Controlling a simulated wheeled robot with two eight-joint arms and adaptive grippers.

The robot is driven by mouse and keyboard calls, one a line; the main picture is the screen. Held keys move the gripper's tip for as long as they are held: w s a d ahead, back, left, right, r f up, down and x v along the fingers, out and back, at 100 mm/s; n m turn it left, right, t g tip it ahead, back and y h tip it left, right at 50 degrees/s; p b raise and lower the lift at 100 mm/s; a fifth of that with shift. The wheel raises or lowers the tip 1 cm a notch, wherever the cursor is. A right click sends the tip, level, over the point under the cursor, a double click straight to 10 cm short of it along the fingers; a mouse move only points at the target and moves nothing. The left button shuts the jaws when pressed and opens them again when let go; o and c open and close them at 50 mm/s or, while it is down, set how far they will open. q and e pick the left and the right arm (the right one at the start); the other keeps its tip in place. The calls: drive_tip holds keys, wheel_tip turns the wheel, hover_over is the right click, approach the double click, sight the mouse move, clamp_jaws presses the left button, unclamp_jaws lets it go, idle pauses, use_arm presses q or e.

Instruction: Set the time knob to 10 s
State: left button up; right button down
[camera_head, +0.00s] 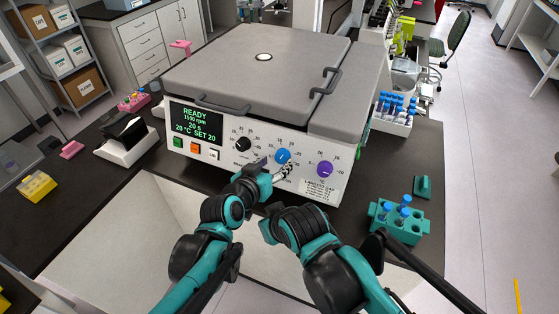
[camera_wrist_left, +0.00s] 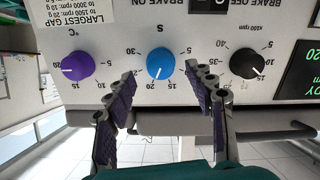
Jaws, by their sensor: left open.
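The blue knob (camera_head: 283,156) is the time knob, in the middle, marked "S" in the wrist view (camera_wrist_left: 160,63). There its white pointer is near 20. The green display (camera_head: 195,122) reads READY, 1500 rpm, 20 s, 20 °C. My left gripper (camera_wrist_left: 161,74) is open, with one finger to each side below the blue knob in the upside-down wrist view; contact cannot be told. In the head view it is beside the knob (camera_head: 283,171). My right arm is low in the middle, its gripper out of sight.
A black knob (camera_head: 243,144) and a purple knob (camera_head: 325,169) flank the blue one. Green, orange and white buttons sit under the display. A teal tube rack (camera_head: 400,220) and a white tray of tubes (camera_head: 395,112) stand at the right. A grey lid handle (camera_head: 222,107) juts out above the panel.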

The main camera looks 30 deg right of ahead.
sight(280, 159)
use_arm(q)
drive_tip(key=x, duration=0.4)
drive_tip(key=shift+b, duration=0.35)
drive_tip(key=c, duration=1.1)
drive_tip(key=shift+c, duration=0.2)
drive_tip(key=shift+n, duration=0.3)
